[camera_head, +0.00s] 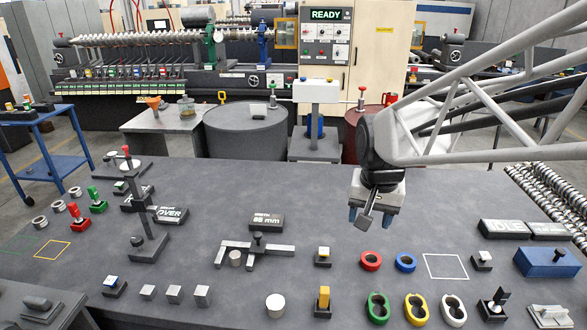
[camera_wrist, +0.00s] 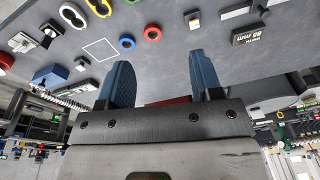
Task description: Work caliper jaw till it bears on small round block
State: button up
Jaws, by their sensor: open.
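The caliper (camera_head: 281,249) lies on the dark table as a grey bar with a fixed jaw at its left end. Its sliding jaw carries a dark upright knob (camera_head: 258,239). The small round block (camera_head: 235,259), a grey cylinder, stands upright between the jaws, with a visible gap to the sliding jaw. My gripper (camera_head: 369,217) is open and empty above the table, to the right of the caliper. In the wrist view my gripper (camera_wrist: 158,68) has its blue fingers spread with nothing between them. Part of the caliper (camera_wrist: 242,10) shows there at the upper right; the block is not visible.
A black display (camera_head: 266,222) behind the caliper seems to read about 85 mm. A white cylinder (camera_head: 275,306) and grey cubes (camera_head: 174,294) stand in front. Red (camera_head: 370,261) and blue (camera_head: 405,262) rings lie to the right. A dark post (camera_head: 142,230) stands left. Table between gripper and caliper is clear.

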jog(key=w+a+f, duration=0.3)
jog(key=w+a, duration=0.3)
jog(key=w, duration=0.2)
jog(key=m+g, duration=0.2)
jog(key=m, duration=0.1)
send_over(257, 233)
jog(key=f, duration=1.8)
jog(key=shift+s+d+f, duration=0.15)
jog(key=shift+d+f, duration=0.05)
jog(key=shift+f, duration=0.15)
jog(key=shift+a+f, duration=0.15)
jog(key=shift+f, duration=3.85)
jog(key=shift+c, duration=0.2)
